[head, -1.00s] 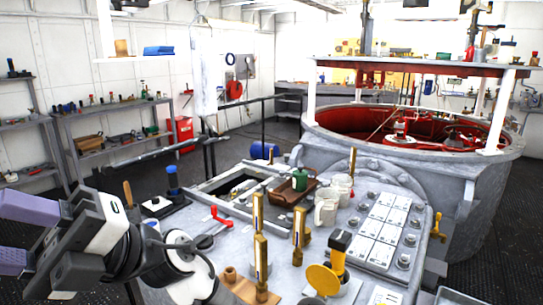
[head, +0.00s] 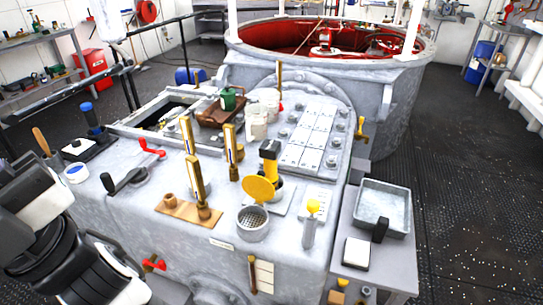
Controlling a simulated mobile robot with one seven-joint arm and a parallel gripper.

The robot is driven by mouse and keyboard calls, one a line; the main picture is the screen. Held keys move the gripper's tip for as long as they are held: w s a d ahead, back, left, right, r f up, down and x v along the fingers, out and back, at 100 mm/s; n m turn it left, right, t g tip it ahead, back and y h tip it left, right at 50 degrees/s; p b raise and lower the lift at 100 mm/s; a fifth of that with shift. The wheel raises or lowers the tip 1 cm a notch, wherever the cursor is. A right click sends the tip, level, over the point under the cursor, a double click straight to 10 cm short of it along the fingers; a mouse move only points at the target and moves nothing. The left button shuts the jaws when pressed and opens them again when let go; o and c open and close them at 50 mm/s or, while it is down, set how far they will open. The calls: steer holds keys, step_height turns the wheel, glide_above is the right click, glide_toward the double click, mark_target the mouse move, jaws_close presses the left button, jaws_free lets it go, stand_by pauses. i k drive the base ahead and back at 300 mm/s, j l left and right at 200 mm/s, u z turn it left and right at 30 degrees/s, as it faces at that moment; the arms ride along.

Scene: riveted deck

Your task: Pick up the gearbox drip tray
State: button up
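A shallow grey metal tray (head: 401,229) with raised walls, which looks like the gearbox drip tray, sits on a small grey side stand at the right in the head view. It looks empty. A dark upright block (head: 380,229) stands by its front wall and hides a little of it. A brown tray (head: 208,118) with a green can lies on the big grey housing, further back. Parts of my arm fill the lower left, far from the grey tray. My gripper's fingers are outside the picture.
The grey housing (head: 290,225) between my arm and the stand (head: 385,262) carries upright brass gauges (head: 196,180), a yellow-lidded cup (head: 253,222), white mugs and levers. A white-topped block (head: 356,252) lies before the tray.

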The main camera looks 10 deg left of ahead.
mark_target(382, 209)
steer(key=z, duration=0.9)
steer(key=i+l+z, duration=0.2)
steer(key=l, duration=0.25)
steer(key=l+z, duration=0.2)
steer(key=l, duration=0.25)
steer(key=i+l+z, duration=0.4)
steer(key=i+l, duration=0.35)
steer(key=i+l+u, duration=0.25)
steer(key=i, duration=0.25)
steer(key=i+l+u, duration=0.15)
steer(key=i+u, duration=0.15)
steer(key=i, duration=0.25)
steer(key=i+u, duration=0.2)
steer(key=u, duration=0.25)
steer(key=i+u, duration=0.25)
steer(key=u, duration=0.25)
steer(key=i+l+u, duration=0.15)
steer(key=u, duration=0.3)
steer(key=i+l+u, duration=0.2)
steer(key=u, duration=0.25)
steer(key=i+l+u, duration=0.15)
steer(key=u, duration=0.3)
steer(key=i+l+u, duration=0.1)
steer(key=u, duration=0.25)
steer(key=i+l+u, duration=0.1)
steer(key=l+u, duration=0.6)
steer(key=i+l+u, duration=0.1)
steer(key=l+u, duration=0.65)
steer(key=i, duration=0.05)
